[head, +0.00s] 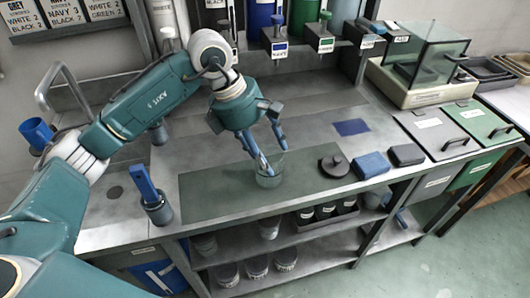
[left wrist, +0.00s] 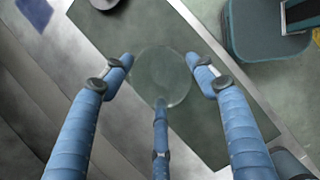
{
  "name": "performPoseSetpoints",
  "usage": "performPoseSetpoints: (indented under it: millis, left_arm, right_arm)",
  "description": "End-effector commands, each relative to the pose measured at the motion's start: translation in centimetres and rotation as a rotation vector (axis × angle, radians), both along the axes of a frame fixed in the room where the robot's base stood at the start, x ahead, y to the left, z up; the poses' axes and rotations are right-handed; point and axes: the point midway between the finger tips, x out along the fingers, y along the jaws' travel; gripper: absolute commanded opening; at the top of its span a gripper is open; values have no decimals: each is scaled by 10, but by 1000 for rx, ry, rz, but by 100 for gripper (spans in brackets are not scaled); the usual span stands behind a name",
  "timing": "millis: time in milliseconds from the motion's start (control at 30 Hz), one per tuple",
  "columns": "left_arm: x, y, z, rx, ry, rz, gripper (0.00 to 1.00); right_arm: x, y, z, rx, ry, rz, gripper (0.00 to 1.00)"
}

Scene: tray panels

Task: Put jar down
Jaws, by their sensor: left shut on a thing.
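The jar (head: 268,179) is clear glass and stands out faintly over the dark green mat (head: 210,188) on the steel bench. My left gripper (head: 273,156) reaches down onto it from above, with its blue fingers at the rim. In the left wrist view the jar (left wrist: 160,78) is a pale round shape between the fingers of my left gripper (left wrist: 160,68), which is shut on it. The jar looks upright and at or just above the mat; I cannot tell if its base touches. My right gripper is not in view.
A dark round lid with a knob (head: 335,166) lies to the right of the jar, beside a blue block (head: 372,164) and a dark block (head: 407,155). A holder with a blue-handled tool (head: 156,208) stands at the left front. The mat left of the jar is clear.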

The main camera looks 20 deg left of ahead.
Motion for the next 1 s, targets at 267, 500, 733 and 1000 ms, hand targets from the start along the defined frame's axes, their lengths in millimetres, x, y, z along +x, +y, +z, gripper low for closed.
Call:
performPoseSetpoints:
  millis: [267, 500, 733, 1000]
  left_arm:
    - [0, 0, -2, 0, 0, 0, 77]
    - [0, 0, 0, 0, 0, 0, 77]
    - [-2, 10, 30, 0, -3, 2, 77]
    - [-10, 30, 85, 1, -2, 3, 77]
  right_arm:
    - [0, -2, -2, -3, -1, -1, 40]
    - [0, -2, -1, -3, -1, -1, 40]
    - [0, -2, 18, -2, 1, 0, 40]
    - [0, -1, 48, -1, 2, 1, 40]
